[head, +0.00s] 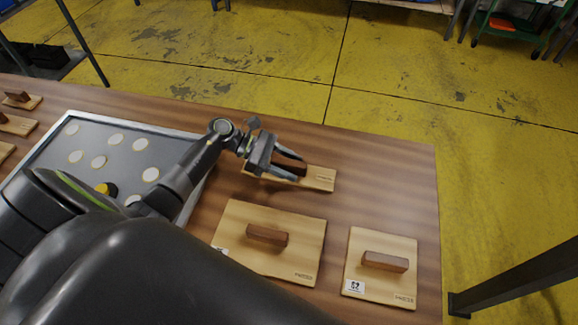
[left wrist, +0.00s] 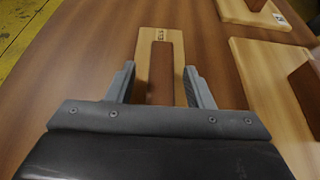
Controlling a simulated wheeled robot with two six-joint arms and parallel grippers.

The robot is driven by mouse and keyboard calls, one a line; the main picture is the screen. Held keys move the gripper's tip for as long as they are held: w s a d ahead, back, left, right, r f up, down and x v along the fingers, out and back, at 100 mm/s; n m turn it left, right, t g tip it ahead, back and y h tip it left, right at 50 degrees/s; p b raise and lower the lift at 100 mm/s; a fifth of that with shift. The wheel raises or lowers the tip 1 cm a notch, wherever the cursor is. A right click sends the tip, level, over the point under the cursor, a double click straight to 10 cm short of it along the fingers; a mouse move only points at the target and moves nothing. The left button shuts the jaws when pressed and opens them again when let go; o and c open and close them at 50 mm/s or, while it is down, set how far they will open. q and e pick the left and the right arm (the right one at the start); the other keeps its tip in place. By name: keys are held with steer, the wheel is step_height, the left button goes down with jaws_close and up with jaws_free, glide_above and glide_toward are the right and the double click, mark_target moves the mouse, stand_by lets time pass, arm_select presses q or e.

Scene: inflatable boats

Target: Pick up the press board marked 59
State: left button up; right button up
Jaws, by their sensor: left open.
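My left gripper (head: 298,168) is open, with its fingers on either side of the brown handle (head: 287,163) of a narrow press board (head: 320,179). In the left wrist view the fingertips (left wrist: 159,68) flank this board (left wrist: 160,34) and its handle (left wrist: 161,70), with gaps on both sides. No number tag shows on this board. A large press board (head: 240,217) lies nearer, its tag mostly hidden by my arm. Another press board (head: 380,240) lies at the right, its small white tag hard to read, perhaps 52 or 62. My right gripper is out of view.
The brown wooden table (head: 405,180) ends at the right and far edges. A grey tray (head: 75,150) with several pale discs and a yellow-topped black thing (head: 106,189) lies left. Several small boards (head: 14,124) sit at the far left.

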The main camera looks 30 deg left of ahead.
arm_select(q)
steer(key=c, duration=1)
jaws_close()
steer(key=shift+r, duration=0.1)
